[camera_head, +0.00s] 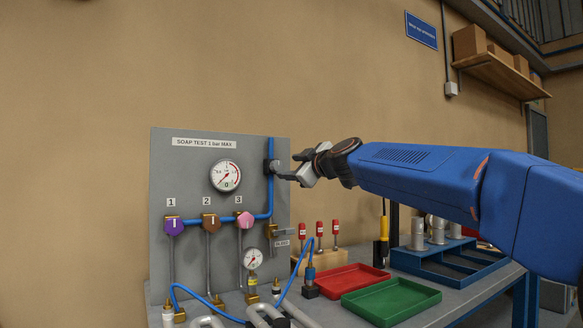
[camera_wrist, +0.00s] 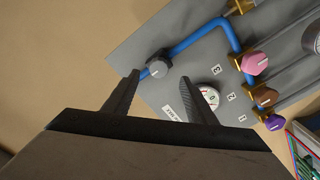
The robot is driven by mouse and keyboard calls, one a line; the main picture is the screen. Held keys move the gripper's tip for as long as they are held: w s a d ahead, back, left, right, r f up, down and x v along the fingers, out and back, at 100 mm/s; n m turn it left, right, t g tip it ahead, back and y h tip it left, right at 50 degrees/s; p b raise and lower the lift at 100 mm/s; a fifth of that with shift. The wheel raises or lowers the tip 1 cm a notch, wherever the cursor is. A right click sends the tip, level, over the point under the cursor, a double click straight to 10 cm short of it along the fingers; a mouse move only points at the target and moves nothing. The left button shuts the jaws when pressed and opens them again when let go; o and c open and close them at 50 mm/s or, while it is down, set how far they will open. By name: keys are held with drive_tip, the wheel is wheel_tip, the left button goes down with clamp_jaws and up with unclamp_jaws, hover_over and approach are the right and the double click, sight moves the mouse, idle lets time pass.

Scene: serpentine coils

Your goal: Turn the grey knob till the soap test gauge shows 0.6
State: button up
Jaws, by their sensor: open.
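The grey knob (camera_wrist: 158,64), dark with a white line, sits on the blue pipe between and beyond my fingertips in the wrist view. In the head view the knob (camera_head: 271,166) is at the panel's right edge, just left of my gripper (camera_head: 291,169). My gripper (camera_wrist: 170,84) is open and empty; I cannot tell whether it touches the knob. The soap test gauge (camera_head: 225,175) is a white dial with a red arc on the upright grey panel (camera_head: 185,270). Its needle is too small to read surely. In the wrist view one finger partly hides the gauge (camera_wrist: 211,99).
Purple (camera_head: 174,226), brown (camera_head: 210,223) and pink (camera_head: 245,220) knobs line the pipe, numbered 1 to 3. A smaller gauge (camera_head: 252,259) sits below. Red (camera_head: 352,279) and green (camera_head: 390,302) trays lie on the bench at right. Blue hoses loop in front.

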sight(279, 166)
drive_tip(key=x, duration=0.9)
drive_tip(key=shift+r, duration=0.1)
drive_tip(key=c, duration=1.3)
clamp_jaws()
